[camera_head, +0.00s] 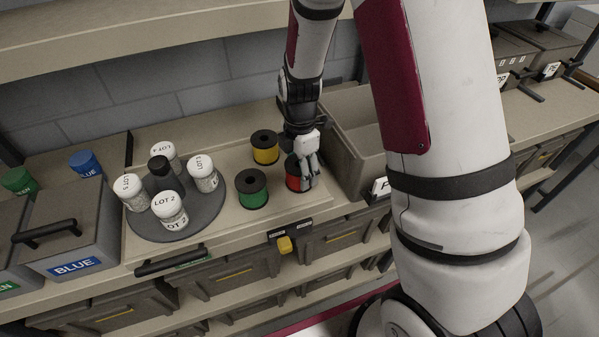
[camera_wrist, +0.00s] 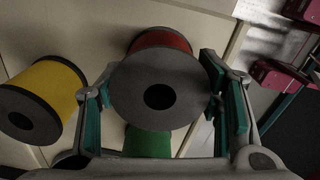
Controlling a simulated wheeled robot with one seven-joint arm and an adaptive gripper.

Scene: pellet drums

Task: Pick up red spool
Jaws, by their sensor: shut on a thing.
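The red spool (camera_head: 292,183) stands on the light board at the right of the spool group. In the wrist view its dark flange and red winding (camera_wrist: 160,41) sit between the fingers. My gripper (camera_head: 308,172) is shut on the red spool from above; its fingers (camera_wrist: 168,97) flank the spool on both sides. Whether the spool touches the board or is slightly raised, I cannot tell. My gripper partly hides it in the head view.
A yellow spool (camera_head: 265,148) and a green spool (camera_head: 252,190) stand close by. A grey turntable (camera_head: 205,222) with several white-lidded jars is to the left. An open bin (camera_head: 350,165) stands just right of my gripper. A shelf edge (camera_head: 150,35) runs above.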

